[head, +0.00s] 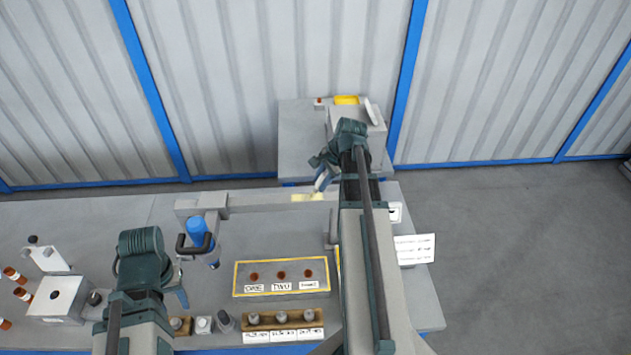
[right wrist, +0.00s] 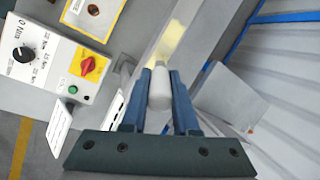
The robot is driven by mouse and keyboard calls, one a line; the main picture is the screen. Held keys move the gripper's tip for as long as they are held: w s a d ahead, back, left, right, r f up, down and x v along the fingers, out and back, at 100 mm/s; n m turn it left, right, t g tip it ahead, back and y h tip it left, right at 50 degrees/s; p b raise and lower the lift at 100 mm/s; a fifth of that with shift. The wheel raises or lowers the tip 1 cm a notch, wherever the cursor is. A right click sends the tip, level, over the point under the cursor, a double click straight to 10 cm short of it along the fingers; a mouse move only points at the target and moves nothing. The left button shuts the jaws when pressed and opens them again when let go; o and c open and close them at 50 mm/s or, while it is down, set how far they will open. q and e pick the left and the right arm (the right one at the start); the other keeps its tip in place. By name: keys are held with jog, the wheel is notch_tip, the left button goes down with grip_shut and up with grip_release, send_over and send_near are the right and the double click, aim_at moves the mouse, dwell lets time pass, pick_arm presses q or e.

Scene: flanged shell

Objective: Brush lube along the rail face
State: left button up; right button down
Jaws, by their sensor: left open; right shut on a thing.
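The rail (head: 265,201) is a long grey bar across the back of the bench, with a pale yellow patch (head: 308,197) near its right part. The patch also shows in the right wrist view (right wrist: 172,40), beyond my fingertips. My right gripper (head: 322,172) is above the rail's right part, shut on a white rounded piece (right wrist: 160,92), perhaps the brush's handle; its far end and any bristles are not clear. I cannot tell whether it touches the rail. My left gripper (head: 181,297) is open, low over the bench's front left, partly hidden by its own arm.
A blue cylinder (head: 198,232) with a black handle stands near the rail's left end. A yellow-edged plate (head: 240,287) with several holes and a wooden rack (head: 285,320) lie in front. A control panel (right wrist: 58,65) with a red switch is close on the right.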

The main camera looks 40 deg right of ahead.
jog(key=shift+s+d, duration=0.45)
jog(key=shift+d, duration=0.3)
jog(key=shift+s+d, duration=0.45)
jog(key=shift+d, duration=0.25)
jog(key=shift+w+a, duration=0.45)
jog(key=shift+a, duration=0.3)
jog(key=shift+w+a, duration=0.4)
jog(key=shift+a, duration=0.3)
jog(key=shift+w+a, duration=0.1)
jog(key=shift+w+a, duration=0.45)
jog(key=shift+a, duration=0.25)
jog(key=shift+w+a, duration=0.4)
jog(key=shift+a, duration=0.25)
jog(key=shift+w+a+f, duration=0.1)
jog(key=shift+w+a, duration=0.3)
jog(key=shift+a, duration=0.35)
jog(key=shift+w+a, duration=0.4)
jog(key=shift+a, duration=0.3)
jog(key=shift+s+d, duration=0.45)
jog(key=shift+d, duration=0.3)
jog(key=shift+s+d, duration=0.4)
jog(key=shift+d, duration=0.35)
